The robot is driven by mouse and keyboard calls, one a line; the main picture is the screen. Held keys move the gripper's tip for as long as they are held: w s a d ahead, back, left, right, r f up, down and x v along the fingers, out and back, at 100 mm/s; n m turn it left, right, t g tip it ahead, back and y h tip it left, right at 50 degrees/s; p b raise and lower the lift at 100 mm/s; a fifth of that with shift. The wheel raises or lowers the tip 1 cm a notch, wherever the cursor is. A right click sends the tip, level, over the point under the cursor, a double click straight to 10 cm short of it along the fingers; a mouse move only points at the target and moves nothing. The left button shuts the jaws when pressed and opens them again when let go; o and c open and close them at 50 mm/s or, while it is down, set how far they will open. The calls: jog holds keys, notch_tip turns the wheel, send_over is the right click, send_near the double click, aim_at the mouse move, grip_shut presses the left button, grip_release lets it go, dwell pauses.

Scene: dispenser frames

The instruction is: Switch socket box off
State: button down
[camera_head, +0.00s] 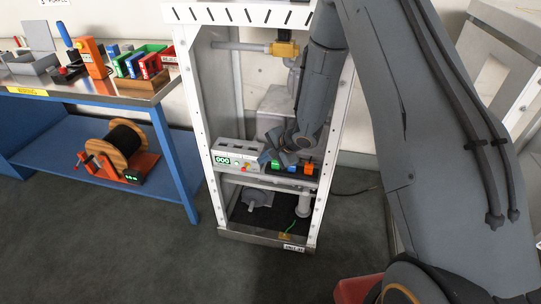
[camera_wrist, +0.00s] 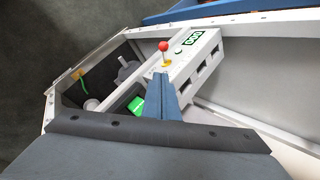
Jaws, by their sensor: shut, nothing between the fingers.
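The socket box (camera_head: 226,148) is a pale grey box with a lit green display, on the shelf of the white frame. In the wrist view the box (camera_wrist: 208,62) shows dark openings in its side. A lever with a red ball (camera_wrist: 163,46) stands on a yellow base on its face; it shows small in the head view (camera_head: 244,169). My gripper (camera_head: 268,158) is at the box's right end. In the wrist view its blue fingers (camera_wrist: 161,82) are together and empty, just below the lever's yellow base in the picture. I cannot tell whether they touch it.
Green, blue and orange blocks (camera_head: 292,166) sit on the shelf right of the box; the green block (camera_wrist: 138,105) is beside my fingers. Frame posts (camera_head: 198,125) stand either side. A yellow-handled valve pipe (camera_head: 285,49) is above. A workbench (camera_head: 110,88) stands left.

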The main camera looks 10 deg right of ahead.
aim_at(245, 169)
jog(key=shift+w+a+f, duration=0.1)
jog(key=shift+a+f, duration=0.65)
jog(key=shift+a, duration=0.35)
jog(key=shift+w+a+f, duration=0.1)
jog(key=shift+a+f, duration=0.6)
jog(key=shift+a, duration=0.35)
jog(key=shift+s+a+f+p, duration=0.1)
jog(key=shift+s+f+p, duration=0.25)
jog(key=shift+p, duration=0.3)
jog(key=f, duration=0.1)
jog(key=s+f, duration=0.1)
jog(key=shift+s+a+f+p, duration=0.3)
jog(key=shift+r, duration=0.1)
jog(key=shift+r+p, duration=0.65)
jog(key=shift+r, duration=0.05)
